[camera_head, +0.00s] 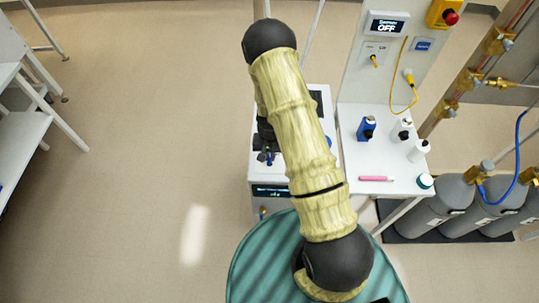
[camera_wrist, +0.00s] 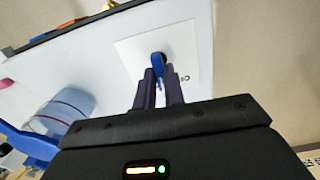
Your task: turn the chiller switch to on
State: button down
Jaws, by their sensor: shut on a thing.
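The switch (camera_wrist: 158,60) has a blue handle and sits on a square white plate (camera_wrist: 127,50) with a small dark mark at its right. My gripper (camera_wrist: 158,82) has both dark fingers closed around the blue handle in the wrist view. In the head view my arm hides much of the white unit (camera_head: 293,99), and a small blue part (camera_head: 269,157) shows beside dark gripper parts. The unit's dark front display (camera_head: 270,191) is lit, but its text is too small to read. A wall display (camera_head: 387,26) reads OFF; its smaller upper word is unclear.
A white bench (camera_head: 352,160) at the right holds bottles (camera_head: 419,150), a blue object (camera_head: 366,128) and a pink marker (camera_head: 376,178). Grey gas cylinders (camera_head: 443,207) stand farther right. A teal round surface (camera_head: 262,262) lies in front.

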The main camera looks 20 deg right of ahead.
aim_at(270, 158)
jog(key=shift+m+b, duration=0.9)
jog(key=shift+m, duration=1.9)
jog(key=c, duration=1.5)
grip_release()
jog(key=shift+r, duration=0.1)
notch_tip(270, 158, up, 17)
jog(key=shift+r+b, duration=0.15)
jog(key=shift+b, duration=1.05)
